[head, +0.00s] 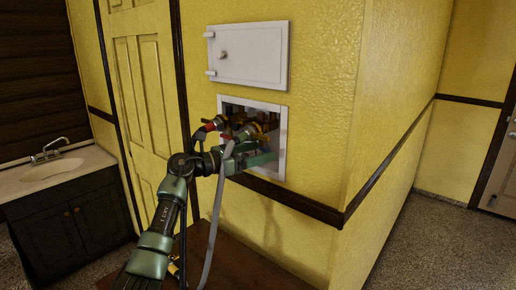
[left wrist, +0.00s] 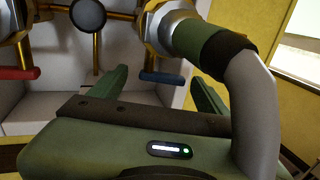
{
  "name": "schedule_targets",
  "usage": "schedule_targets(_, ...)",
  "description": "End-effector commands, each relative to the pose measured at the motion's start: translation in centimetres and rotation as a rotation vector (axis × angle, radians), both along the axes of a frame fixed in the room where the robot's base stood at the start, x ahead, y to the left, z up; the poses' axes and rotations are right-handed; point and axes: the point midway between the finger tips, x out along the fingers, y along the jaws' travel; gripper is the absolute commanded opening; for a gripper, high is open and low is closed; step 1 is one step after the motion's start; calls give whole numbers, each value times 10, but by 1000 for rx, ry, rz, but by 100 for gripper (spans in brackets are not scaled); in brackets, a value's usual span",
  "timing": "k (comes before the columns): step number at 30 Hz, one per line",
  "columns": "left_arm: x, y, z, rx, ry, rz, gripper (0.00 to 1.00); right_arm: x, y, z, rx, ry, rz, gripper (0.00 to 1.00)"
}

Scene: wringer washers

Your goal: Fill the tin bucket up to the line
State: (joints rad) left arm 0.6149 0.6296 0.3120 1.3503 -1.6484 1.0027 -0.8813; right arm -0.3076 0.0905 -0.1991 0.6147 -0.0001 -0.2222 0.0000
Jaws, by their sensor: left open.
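No tin bucket shows in either view. My left gripper (head: 252,149) reaches into a white-framed recessed wall box (head: 282,150) holding brass taps. In the left wrist view my left gripper (left wrist: 161,78) is open, its green fingers on either side of a blue tap handle (left wrist: 162,77). Whether they touch it I cannot tell. A red tap handle (left wrist: 18,73) is to the left, outside the fingers; it also shows in the head view (head: 211,126). A grey hose (head: 213,225) hangs from the box; in the left wrist view the hose (left wrist: 252,105) bends down close to the right finger.
The box's white door (head: 250,54) is above the opening. A brown surface (head: 250,268) lies below, beside the yellow wall (head: 325,60). A sink counter (head: 55,172) stands at left. Speckled floor (head: 430,245) is clear at right.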

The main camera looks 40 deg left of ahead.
Motion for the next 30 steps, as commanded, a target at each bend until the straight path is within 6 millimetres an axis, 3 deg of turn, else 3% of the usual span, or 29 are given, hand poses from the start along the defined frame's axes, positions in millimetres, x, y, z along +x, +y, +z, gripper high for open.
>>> schedule_targets(3, 2, -1, 0, 1, 0, 0, 77, 17, 7, 2, 10, -26, -2, 36)
schedule_targets(8, 2, -1, -1, 1, 0, -1, 77, 20, 17, 2, 21, -30, -5, 36)
schedule_targets(12, 2, -1, -1, 1, 0, -1, 38, 15, 17, 1, 21, -24, -5, 36)
schedule_targets(15, 2, -1, -1, 0, 1, 0, 15, 11, 16, 1, 20, -18, -5, 36)
schedule_targets(23, 3, -3, 0, 7, 10, 78, 15, 7, 10, 12, 13, -12, -3, 36)
schedule_targets(30, 5, -9, 5, 4, 11, 237, 15, 7, 7, 56, 9, -11, -1, 36)
